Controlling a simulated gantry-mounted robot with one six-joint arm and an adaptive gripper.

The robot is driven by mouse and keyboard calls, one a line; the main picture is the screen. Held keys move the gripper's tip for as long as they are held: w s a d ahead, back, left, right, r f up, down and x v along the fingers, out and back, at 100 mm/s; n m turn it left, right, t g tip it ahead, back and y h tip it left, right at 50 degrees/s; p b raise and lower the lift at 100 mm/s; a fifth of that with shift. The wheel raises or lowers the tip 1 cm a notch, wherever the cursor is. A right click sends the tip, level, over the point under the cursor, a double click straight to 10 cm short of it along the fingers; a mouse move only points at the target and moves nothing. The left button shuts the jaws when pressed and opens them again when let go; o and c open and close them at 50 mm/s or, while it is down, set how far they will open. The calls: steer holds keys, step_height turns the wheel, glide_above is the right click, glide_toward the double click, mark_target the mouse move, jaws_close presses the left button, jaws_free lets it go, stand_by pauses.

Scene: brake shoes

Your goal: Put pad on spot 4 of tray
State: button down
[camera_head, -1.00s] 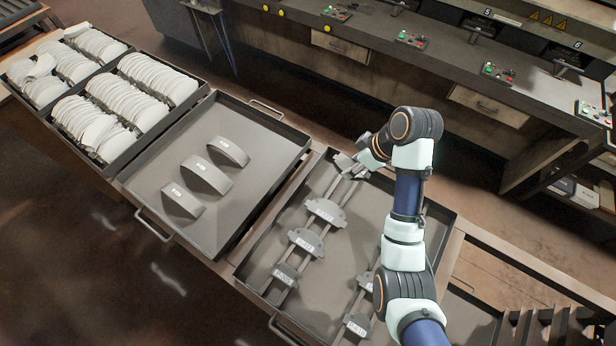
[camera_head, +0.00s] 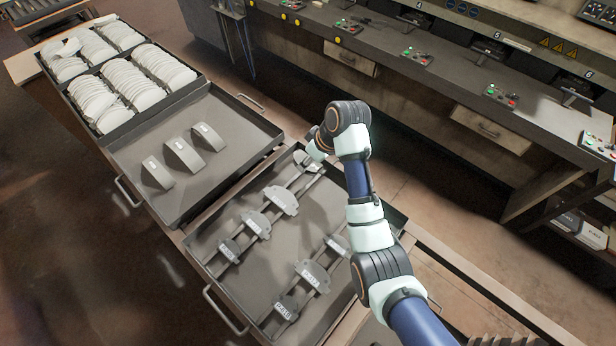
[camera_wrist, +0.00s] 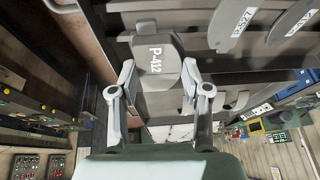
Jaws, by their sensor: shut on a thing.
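My gripper (camera_wrist: 158,76) is shut on a grey pad (camera_wrist: 158,48) marked P-412, with one finger at each side of it in the wrist view. In the head view my gripper (camera_head: 311,158) is at the far end of the left pair of rails in the right-hand tray (camera_head: 262,262), and my wrist partly hides it. I cannot tell whether the held pad touches the rails. Three labelled pads sit on the left rails, the farthest being a wide one (camera_head: 283,199). More labelled pads sit on the right rails, including a middle one (camera_head: 312,274).
A middle tray (camera_head: 222,150) holds three curved shoes, including one in its centre (camera_head: 183,154). A divided bin (camera_head: 112,144) at the left holds rows of pale pads. A workbench (camera_head: 440,85) with control boxes runs along the back. My arm covers the tray's right side.

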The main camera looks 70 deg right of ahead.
steer(key=shift+f+p, duration=0.3)
steer(key=shift+f, duration=2.7)
steer(key=shift+f, duration=0.2)
steer(key=c, duration=0.5)
jaws_free()
steer(key=v, duration=1.2)
steer(key=shift+r, duration=0.25)
